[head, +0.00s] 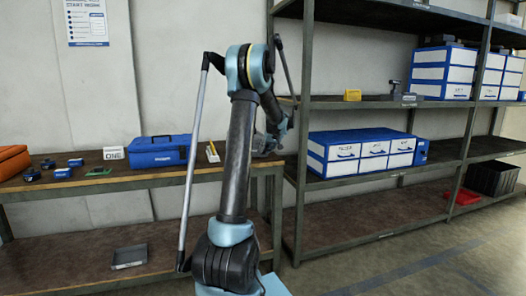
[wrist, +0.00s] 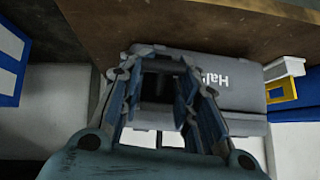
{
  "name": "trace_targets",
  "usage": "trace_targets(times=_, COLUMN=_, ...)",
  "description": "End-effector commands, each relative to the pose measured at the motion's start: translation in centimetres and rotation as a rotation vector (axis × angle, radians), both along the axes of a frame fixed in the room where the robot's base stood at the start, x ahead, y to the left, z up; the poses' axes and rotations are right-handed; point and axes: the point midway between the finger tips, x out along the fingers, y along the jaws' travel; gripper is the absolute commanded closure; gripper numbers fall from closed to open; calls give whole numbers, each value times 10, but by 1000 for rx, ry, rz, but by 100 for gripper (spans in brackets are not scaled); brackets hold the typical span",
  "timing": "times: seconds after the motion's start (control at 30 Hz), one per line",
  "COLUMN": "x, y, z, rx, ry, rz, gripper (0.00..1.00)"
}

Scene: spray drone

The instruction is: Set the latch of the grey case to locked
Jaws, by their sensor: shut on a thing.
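The grey case (wrist: 240,92) shows in the wrist view beyond my fingers, with white lettering starting "Hal" on it. It rests at the wooden bench edge. My gripper (wrist: 160,78) is at the case's left part in that view. Its fingers are shut on a small dark part, which appears to be the case's latch (wrist: 157,90). The fingers hide most of it, so I cannot read whether it is locked. In the head view my arm hides most of the case and the gripper, at the bench's right end.
The wooden bench (head: 100,182) holds a blue case (head: 160,152), a sign reading ONE (head: 113,153) and small blue-black items at left. A metal shelf (head: 375,103) with blue-white drawer boxes stands close on the right. The floor at the lower right is clear.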

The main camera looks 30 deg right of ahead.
Motion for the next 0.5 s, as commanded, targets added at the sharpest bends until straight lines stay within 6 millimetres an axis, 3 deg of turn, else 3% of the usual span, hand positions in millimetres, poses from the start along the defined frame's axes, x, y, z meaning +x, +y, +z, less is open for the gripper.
trace_targets(times=0.2, x=-1, y=0, z=-2, rx=2, ry=3, rz=0, gripper=100)
trace_targets(times=0.23, x=-1, y=0, z=-2, rx=3, ry=2, rz=1, gripper=67)
trace_targets(times=0.3, x=-1, y=0, z=-1, rx=2, ry=2, rz=0, gripper=51)
trace_targets(times=0.5, x=-1, y=0, z=-1, rx=1, ry=0, rz=0, gripper=51)
